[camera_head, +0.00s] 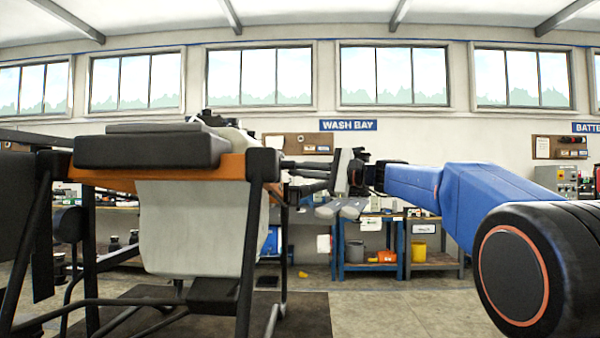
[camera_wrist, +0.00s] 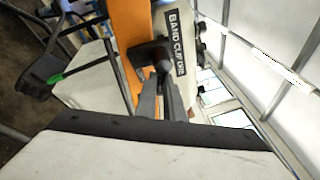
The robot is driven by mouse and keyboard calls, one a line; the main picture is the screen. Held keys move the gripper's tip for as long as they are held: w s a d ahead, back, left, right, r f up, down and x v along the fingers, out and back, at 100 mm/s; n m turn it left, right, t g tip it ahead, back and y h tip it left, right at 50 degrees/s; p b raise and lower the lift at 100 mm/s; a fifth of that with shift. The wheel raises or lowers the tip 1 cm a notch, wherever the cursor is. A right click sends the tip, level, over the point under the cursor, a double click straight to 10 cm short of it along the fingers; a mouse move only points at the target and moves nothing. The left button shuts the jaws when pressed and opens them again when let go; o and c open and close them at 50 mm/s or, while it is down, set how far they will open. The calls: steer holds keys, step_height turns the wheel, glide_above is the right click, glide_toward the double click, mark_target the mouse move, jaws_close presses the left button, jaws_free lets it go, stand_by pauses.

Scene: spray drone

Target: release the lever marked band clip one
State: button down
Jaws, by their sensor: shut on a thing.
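The label reading BAND CLIP ONE (camera_wrist: 178,42) is on a pale surface beside the drone's orange frame member (camera_wrist: 128,40) in the wrist view. A dark lever (camera_wrist: 148,54) stands just left of the label. My gripper (camera_wrist: 163,72) has its two grey fingers closed together at the lever's end, and they appear to hold it. The fingers partly hide the lever. In the head view, my gripper (camera_head: 290,165) reaches left to the drone's near right corner. The lever cannot be made out there.
The drone's pale tank (camera_head: 195,225) hangs under the orange frame (camera_head: 120,178), with black legs (camera_head: 250,250) around it. A dark mat (camera_head: 305,318) lies below. Workbenches (camera_head: 430,262) with bins stand along the back wall. The floor (camera_head: 410,312) at front right is clear.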

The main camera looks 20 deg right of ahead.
steer(key=shift+w+r+n+y, duration=0.1)
steer(key=shift+n+y, duration=0.15)
steer(key=shift+n, duration=0.55)
steer(key=shift+r+n+y, duration=0.15)
steer(key=shift+n+y, duration=0.15)
steer(key=shift+n, duration=0.5)
steer(key=shift+w+r+n+y, duration=0.1)
steer(key=shift+n+y, duration=0.15)
steer(key=shift+n, duration=0.55)
steer(key=c, duration=1.9)
jaws_free()
steer(key=shift+o, duration=0.2)
steer(key=shift+d, duration=0.1)
steer(key=v, duration=1.7)
steer(key=shift+s, duration=0.15)
steer(key=shift+d+f, duration=0.1)
